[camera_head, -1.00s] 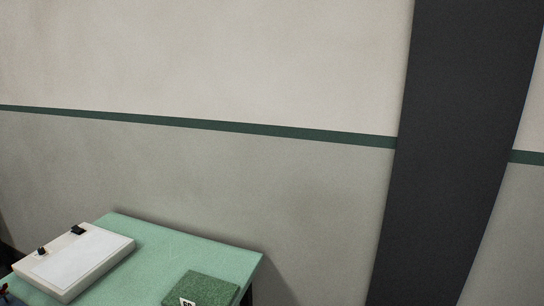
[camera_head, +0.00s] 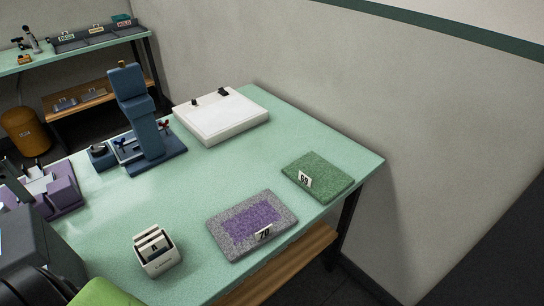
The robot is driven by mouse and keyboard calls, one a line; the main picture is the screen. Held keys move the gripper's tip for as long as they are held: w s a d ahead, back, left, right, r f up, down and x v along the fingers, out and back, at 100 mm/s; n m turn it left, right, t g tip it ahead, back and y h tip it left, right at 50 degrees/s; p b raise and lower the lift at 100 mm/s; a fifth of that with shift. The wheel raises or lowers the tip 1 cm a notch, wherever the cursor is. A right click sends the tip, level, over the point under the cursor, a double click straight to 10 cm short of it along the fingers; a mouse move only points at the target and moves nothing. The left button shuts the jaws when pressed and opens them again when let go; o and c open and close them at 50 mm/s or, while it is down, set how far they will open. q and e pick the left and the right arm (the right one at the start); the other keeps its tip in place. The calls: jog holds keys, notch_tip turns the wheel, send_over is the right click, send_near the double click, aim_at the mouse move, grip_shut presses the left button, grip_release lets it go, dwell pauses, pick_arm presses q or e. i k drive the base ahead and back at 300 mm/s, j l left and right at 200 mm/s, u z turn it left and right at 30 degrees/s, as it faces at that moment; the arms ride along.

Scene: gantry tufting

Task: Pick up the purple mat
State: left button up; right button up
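The purple mat (camera_head: 226,230) lies flat on the green tabletop (camera_head: 190,203) near its front edge. It has a grey speckled border, a purple middle and a small white number tag on its front side. Nothing covers it. A green mat (camera_head: 325,170) with a white number tag lies behind it to the right, apart from it. Neither of my grippers shows in the head view.
A white card holder (camera_head: 160,262) stands left of the purple mat. A blue press-like device (camera_head: 148,120) and a white light-box-like panel (camera_head: 222,120) stand farther back. A purple device (camera_head: 62,193) is at the left. Dark and bright green shapes fill the lower left corner.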

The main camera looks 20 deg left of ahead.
aim_at(240, 229)
jog(key=u, duration=0.95)
